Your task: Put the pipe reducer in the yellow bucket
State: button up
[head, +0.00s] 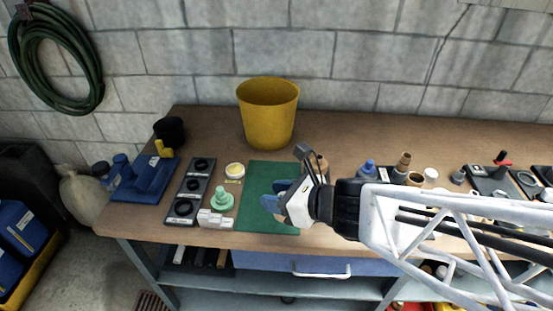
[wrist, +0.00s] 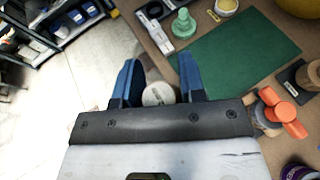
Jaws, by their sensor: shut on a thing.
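The yellow bucket (head: 267,115) stands upright at the back of the bench against the block wall; only its edge shows at the top right of the wrist view (wrist: 300,6). My gripper (head: 275,196) is over the green mat in the head view, in front of the bucket and apart from it. In the wrist view its blue fingers (wrist: 160,72) are around a pale round fitting, seen end-on, which looks like the pipe reducer (wrist: 158,94). The fitting is shut between the fingers.
The green mat (head: 258,176) has bare room. A light green stepped piece (head: 220,200), white blocks (head: 214,219) and a yellow-topped tin (head: 235,170) stand left of it. Orange-handled valve parts (wrist: 284,113) lie right in the wrist view.

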notch_tip(320, 180, down, 11)
jog(key=shift+w+r, duration=0.1)
jog(key=shift+w, duration=0.05)
dwell(0.4)
jog(key=w+a, duration=0.2)
jog(key=w, duration=0.2)
jog(key=w+a+f, duration=0.1)
jog(key=w+a, duration=0.2)
jog(key=w, duration=0.2)
jog(key=w+a, duration=0.2)
jog(key=w, duration=0.2)
jog(key=shift+w+a+f, duration=0.2)
jog(key=shift+w+a, duration=0.15)
jog(key=shift+w, duration=0.05)
jog(key=shift+f, duration=1.8)
jog(key=shift+f, duration=0.1)
jog(key=o, duration=1)
